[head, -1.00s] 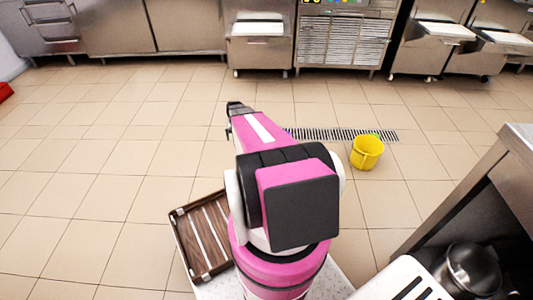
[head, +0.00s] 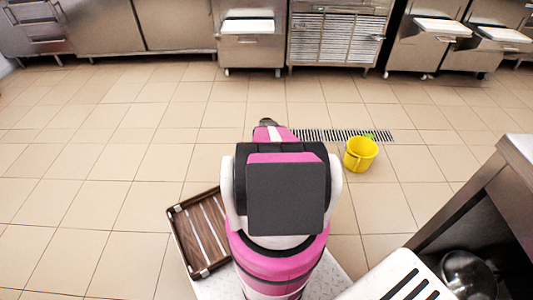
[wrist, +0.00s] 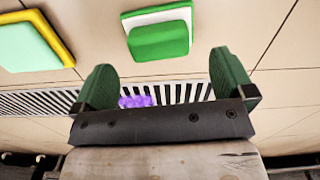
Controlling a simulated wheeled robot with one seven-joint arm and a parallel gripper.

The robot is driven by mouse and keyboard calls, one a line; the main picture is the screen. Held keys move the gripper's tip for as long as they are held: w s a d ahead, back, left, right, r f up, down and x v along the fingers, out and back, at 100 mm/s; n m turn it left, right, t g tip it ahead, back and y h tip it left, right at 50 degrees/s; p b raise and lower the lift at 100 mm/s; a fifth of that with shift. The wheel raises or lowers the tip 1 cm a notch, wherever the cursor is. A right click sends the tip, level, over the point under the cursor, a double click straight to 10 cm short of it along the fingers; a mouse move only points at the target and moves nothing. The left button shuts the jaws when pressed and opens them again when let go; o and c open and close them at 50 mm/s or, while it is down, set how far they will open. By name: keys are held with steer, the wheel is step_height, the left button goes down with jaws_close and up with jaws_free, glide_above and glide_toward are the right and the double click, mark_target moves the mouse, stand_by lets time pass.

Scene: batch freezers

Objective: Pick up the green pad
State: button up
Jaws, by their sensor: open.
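The green pad (wrist: 158,38) lies on the tiled floor in the upper middle of the wrist view. It is a green block with a white edge band. My gripper (wrist: 165,82) is open, with its two green-lined fingers wide apart and nothing held between them. The pad shows beyond the fingertips, apart from them, roughly between the two fingers in the picture. In the head view my arm hides the pad, and only a dark bit of my gripper end (head: 267,122) shows beyond the pink arm.
A yellow-edged, pale green flat item (wrist: 35,40) lies left of the pad. A purple item (wrist: 135,101) shows by the floor drain (wrist: 185,93). A yellow bucket (head: 360,154) with something green behind its rim, a brown tray (head: 178,226) and a steel counter (head: 470,205) also stand around.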

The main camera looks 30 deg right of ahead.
step_height(320, 180, down, 6)
steer(key=shift+d+r, duration=0.1)
steer(key=shift+r, duration=0.05)
steer(key=c, duration=0.7)
